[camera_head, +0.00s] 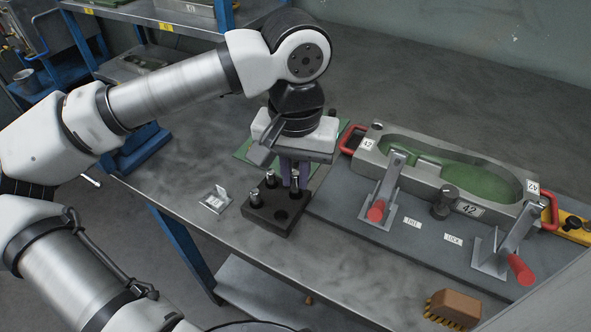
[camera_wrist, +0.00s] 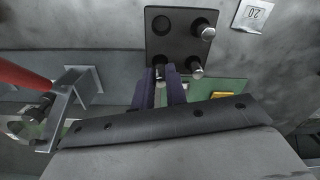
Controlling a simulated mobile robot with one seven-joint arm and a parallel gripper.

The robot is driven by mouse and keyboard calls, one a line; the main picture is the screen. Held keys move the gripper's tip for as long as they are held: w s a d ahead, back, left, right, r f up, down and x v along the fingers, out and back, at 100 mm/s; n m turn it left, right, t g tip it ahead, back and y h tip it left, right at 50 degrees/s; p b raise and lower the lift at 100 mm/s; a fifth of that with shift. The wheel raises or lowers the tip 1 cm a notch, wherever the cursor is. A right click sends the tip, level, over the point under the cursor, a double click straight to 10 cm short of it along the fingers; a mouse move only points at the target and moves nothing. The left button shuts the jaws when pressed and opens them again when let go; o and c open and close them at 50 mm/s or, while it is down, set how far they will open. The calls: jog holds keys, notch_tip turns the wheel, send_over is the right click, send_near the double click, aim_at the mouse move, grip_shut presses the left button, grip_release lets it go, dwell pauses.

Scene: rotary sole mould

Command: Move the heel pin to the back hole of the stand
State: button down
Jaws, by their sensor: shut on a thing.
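The stand is a black block (camera_head: 268,222) with holes in its top, on the metal table. My gripper (camera_head: 293,172) points down over its back right corner, with purple fingers. The fingers are shut on a metal pin (camera_head: 295,182), which I take to be the heel pin. It is upright at the back right hole; I cannot tell how deep it sits. Other pins stand at the front left (camera_head: 255,197) and back left (camera_head: 270,178). The front right hole (camera_head: 281,215) is empty. The wrist view shows the stand (camera_wrist: 181,46) and the fingers (camera_wrist: 163,88).
A sole mould (camera_head: 450,168) with a green cavity and red handles lies on a grey plate to the right. Two red-tipped clamps (camera_head: 376,210) and a dark knob (camera_head: 446,202) stand at its near side. A small card (camera_head: 217,199) lies left of the stand. A brush (camera_head: 453,308) is at the front.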

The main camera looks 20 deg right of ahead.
aim_at(295, 174)
jog(key=shift+f+b, duration=0.95)
jog(key=shift+b, duration=0.25)
dwell(0.6)
jog(key=c, duration=0.9)
grip_release()
jog(key=shift+o, duration=0.2)
jog(key=shift+r+p, duration=2.15)
jog(key=shift+r, duration=1.4)
